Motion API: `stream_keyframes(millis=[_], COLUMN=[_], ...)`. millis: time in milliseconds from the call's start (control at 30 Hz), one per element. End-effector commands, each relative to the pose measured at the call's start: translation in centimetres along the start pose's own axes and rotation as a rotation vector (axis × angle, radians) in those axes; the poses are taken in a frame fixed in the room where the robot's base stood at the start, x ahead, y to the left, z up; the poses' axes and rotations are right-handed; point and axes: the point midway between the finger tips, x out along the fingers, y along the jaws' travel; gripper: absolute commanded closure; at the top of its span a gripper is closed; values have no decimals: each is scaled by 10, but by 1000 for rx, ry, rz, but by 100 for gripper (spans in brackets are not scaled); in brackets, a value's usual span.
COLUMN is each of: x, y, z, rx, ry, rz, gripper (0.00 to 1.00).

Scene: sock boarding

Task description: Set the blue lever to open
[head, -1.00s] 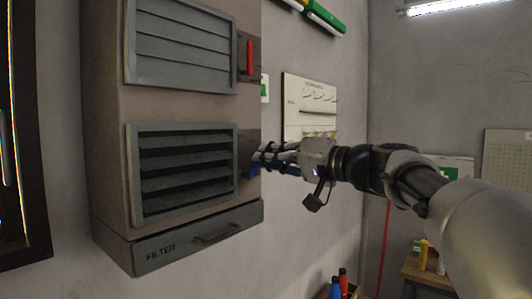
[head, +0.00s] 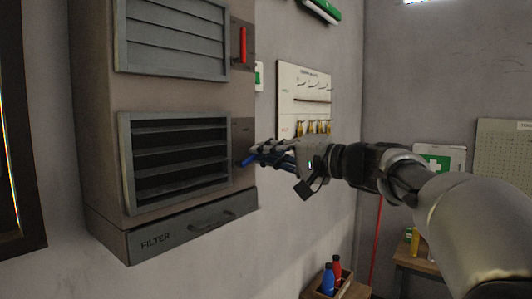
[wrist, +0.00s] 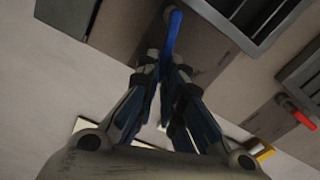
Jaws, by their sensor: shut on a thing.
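The blue lever (head: 247,160) sits on the dark side plate (head: 241,130) at the right of the lower louvre (head: 180,155). It points down and to the left in the head view. In the wrist view the blue lever (wrist: 173,35) runs up from between my fingers. My gripper (head: 257,150) is shut on the lever, and its fingertips (wrist: 162,68) also show in the wrist view. The fingers hide part of the lever. The lower louvre's slats stand apart with dark gaps between them.
A red lever (head: 243,44) stands upright beside the upper louvre (head: 172,38), whose slats look closed. A filter drawer (head: 190,228) lies below. A white board (head: 304,95) hangs behind my gripper. A crate with bottles (head: 328,283) stands low at the right.

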Motion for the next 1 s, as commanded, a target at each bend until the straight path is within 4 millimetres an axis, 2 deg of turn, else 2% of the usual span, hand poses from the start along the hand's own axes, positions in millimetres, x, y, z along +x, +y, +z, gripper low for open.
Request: stream_keyframes(millis=[167,200,467,833,1000], x=[0,0,0,-3,-26], y=[1,1,1,0,0], z=[0,0,0,0,-1], rx=[2,2,0,-1,-1], ry=[0,0,0,1,5], rz=[1,1,1,1,2], gripper=[100,90,72,72,72])
